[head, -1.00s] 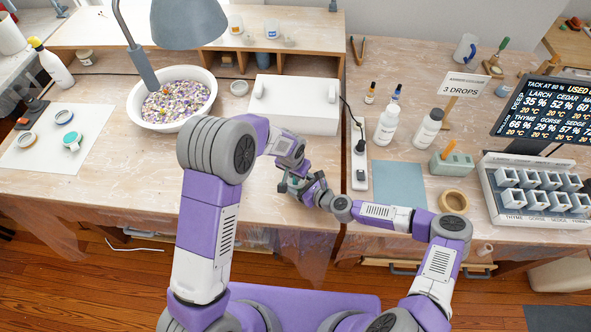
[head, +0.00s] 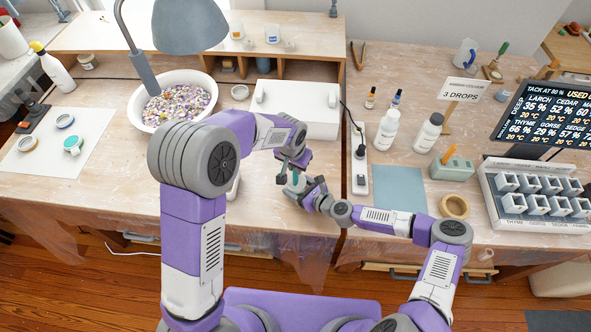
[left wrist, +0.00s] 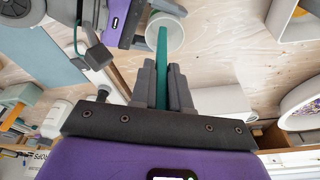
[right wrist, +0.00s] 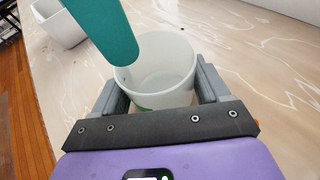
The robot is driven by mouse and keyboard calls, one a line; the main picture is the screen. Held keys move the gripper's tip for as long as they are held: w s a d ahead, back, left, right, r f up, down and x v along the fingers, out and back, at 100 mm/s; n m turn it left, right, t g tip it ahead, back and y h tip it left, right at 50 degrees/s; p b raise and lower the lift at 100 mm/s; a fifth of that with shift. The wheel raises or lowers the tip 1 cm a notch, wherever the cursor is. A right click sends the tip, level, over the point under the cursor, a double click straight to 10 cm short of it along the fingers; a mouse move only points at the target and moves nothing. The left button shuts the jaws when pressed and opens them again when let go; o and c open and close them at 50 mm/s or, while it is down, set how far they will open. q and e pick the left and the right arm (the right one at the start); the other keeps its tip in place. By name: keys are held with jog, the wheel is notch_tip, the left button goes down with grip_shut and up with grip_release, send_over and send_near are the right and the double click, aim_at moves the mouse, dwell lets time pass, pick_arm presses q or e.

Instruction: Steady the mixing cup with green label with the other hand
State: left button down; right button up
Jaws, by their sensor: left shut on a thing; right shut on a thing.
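The white mixing cup (right wrist: 165,75) is upright between the fingers of my right gripper (right wrist: 158,88), which is shut on it. A bit of its green label (right wrist: 146,109) shows low on the near side. My left gripper (left wrist: 161,75) is shut on a flat teal stick (left wrist: 162,52). In the right wrist view the stick (right wrist: 105,32) slants down, its lower end at the cup's mouth; I cannot tell how deep it reaches. In the head view my left gripper (head: 289,168) is just above my right gripper (head: 309,192), and the arms partly hide the cup.
A white container (right wrist: 62,22) stands near the cup. A blue-grey mat (head: 399,188) and a power strip (head: 359,160) lie to the right. White bottles (head: 388,128), a tape roll (head: 454,205) and a rack of small white cups (head: 535,195) stand farther right.

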pick_arm(q)
jog(key=shift+r, duration=0.35)
jog(key=shift+s+r, duration=0.25)
jog(key=shift+s, duration=0.2)
jog(key=s+a+r, duration=0.1)
jog(key=s+r, duration=0.2)
jog(key=s, duration=0.4)
jog(key=shift+a+r, duration=0.25)
jog(key=shift+a, duration=0.05)
pick_arm(e)
jog(key=o, duration=1.2)
jog(key=shift+c, duration=0.2)
jog(key=v, duration=1.2)
